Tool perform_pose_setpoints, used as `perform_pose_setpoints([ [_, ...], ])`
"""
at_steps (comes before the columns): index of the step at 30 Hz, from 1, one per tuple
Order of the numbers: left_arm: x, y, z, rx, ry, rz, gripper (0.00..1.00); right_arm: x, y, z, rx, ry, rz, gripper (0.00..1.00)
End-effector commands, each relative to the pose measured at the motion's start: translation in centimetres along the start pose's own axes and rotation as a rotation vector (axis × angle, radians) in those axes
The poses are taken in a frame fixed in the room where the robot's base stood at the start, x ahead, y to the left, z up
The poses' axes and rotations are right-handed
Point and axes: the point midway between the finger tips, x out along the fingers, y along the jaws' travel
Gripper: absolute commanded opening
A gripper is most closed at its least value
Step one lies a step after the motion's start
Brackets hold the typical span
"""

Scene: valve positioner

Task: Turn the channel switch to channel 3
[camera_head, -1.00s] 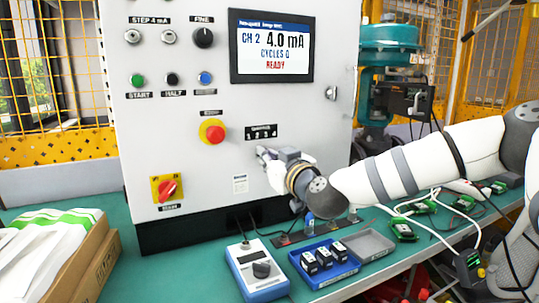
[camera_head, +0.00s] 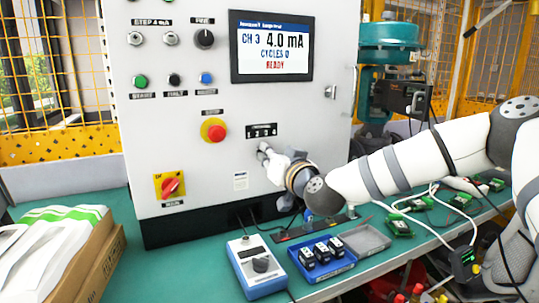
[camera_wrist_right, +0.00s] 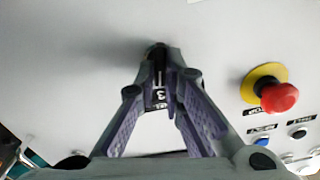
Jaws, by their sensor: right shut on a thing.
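The channel switch sits on the white cabinet front just below its label plate (camera_head: 262,131). In the head view my right gripper (camera_head: 265,151) covers the switch. In the right wrist view my right gripper (camera_wrist_right: 163,70) has its fingertips closed around the dark switch knob (camera_wrist_right: 157,53), which is mostly hidden between them. Part of the label with a "3" (camera_wrist_right: 160,97) shows between the fingers. The screen (camera_head: 271,46) reads "CH 3", "4.0 mA" and "READY". My left gripper is not in view.
A red emergency stop (camera_head: 214,130) is left of the switch, also seen in the wrist view (camera_wrist_right: 279,97). A red-and-yellow main switch (camera_head: 170,186) is lower left. A blue handheld box (camera_head: 258,267) and blue tray (camera_head: 322,276) stand on the green bench below.

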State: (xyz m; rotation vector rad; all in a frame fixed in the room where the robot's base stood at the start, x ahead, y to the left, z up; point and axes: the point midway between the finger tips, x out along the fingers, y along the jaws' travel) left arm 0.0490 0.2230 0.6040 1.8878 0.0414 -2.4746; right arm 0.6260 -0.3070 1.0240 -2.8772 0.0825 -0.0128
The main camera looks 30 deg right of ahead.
Motion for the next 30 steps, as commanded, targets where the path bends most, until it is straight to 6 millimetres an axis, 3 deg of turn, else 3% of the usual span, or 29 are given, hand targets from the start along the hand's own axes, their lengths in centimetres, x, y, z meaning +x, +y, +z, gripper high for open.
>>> perform_pose_setpoints([
  [7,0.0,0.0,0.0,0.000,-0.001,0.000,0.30,0.0,0.0,0.1,-0.001,-0.002,0.000,0.00],
  [8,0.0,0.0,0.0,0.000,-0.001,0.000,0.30,0.0,0.0,0.1,-0.001,-0.002,0.000,0.16],
  [10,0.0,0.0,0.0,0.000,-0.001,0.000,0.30,0.0,0.0,0.1,-0.001,-0.002,0.000,0.29],
  [20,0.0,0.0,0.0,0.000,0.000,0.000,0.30,-0.4,0.0,0.0,-0.001,-0.001,0.000,0.29],
  [23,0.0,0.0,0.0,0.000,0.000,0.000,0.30,-2.2,0.0,0.0,0.000,-0.002,-0.002,0.29],
  [30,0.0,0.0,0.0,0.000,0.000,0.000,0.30,-8.8,-0.1,0.0,0.001,-0.001,-0.003,0.29],
])
